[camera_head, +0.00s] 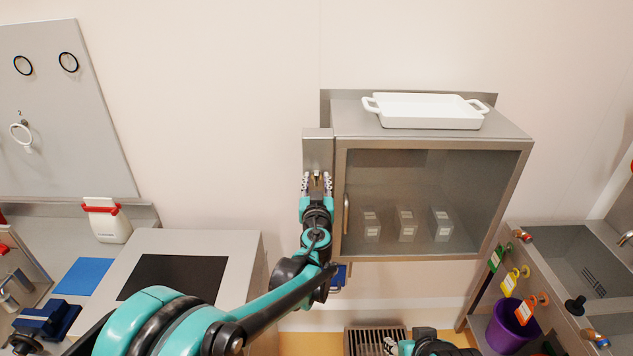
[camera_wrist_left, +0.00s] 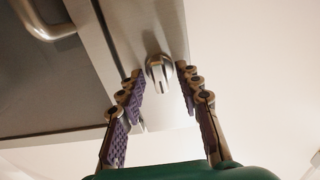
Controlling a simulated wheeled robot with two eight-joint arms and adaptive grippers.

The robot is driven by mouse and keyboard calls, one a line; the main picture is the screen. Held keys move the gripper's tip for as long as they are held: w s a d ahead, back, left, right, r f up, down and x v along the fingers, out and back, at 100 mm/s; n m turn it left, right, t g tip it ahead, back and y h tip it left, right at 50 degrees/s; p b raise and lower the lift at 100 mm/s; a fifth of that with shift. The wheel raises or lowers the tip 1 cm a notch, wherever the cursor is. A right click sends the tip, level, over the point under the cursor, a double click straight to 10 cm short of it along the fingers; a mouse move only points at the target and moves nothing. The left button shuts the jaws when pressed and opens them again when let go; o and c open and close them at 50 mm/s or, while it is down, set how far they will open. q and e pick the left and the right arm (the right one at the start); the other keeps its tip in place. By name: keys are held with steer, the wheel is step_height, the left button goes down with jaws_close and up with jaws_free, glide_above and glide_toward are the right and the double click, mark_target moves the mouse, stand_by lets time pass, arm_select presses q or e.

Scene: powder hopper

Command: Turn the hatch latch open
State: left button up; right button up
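The hatch latch (camera_wrist_left: 159,72), a small round metal knob with a raised grip bar, sits on the steel frame strip beside the glass-fronted cabinet (camera_head: 432,200). My left gripper (camera_head: 317,182) is at the cabinet's left edge, pointing at this strip. In the left wrist view its two padded fingers stand apart, one on each side of the latch, with gaps visible. In the head view the fingers mostly hide the latch. My right gripper (camera_head: 393,346) shows only partly at the bottom edge; its opening is unclear.
The cabinet has a vertical door handle (camera_head: 346,214) just right of my left gripper, several grey boxes inside and a white tray (camera_head: 430,110) on top. A counter with a dark panel (camera_head: 174,277) is left; a sink unit and purple bucket (camera_head: 510,328) are right.

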arm_select(q)
steer(key=shift+c, duration=0.2)
jaws_close()
steer(key=shift+m, duration=0.3)
steer(key=m+b, duration=0.1)
steer(key=m, duration=0.2)
steer(key=m+b, duration=0.1)
steer(key=m, duration=0.4)
steer(key=shift+d+f, duration=0.1)
steer(key=m, duration=0.4)
steer(key=shift+m+b, duration=0.3)
steer(key=m, duration=0.4)
steer(key=shift+f+m+b, duration=0.1)
steer(key=shift+m+b, duration=0.2)
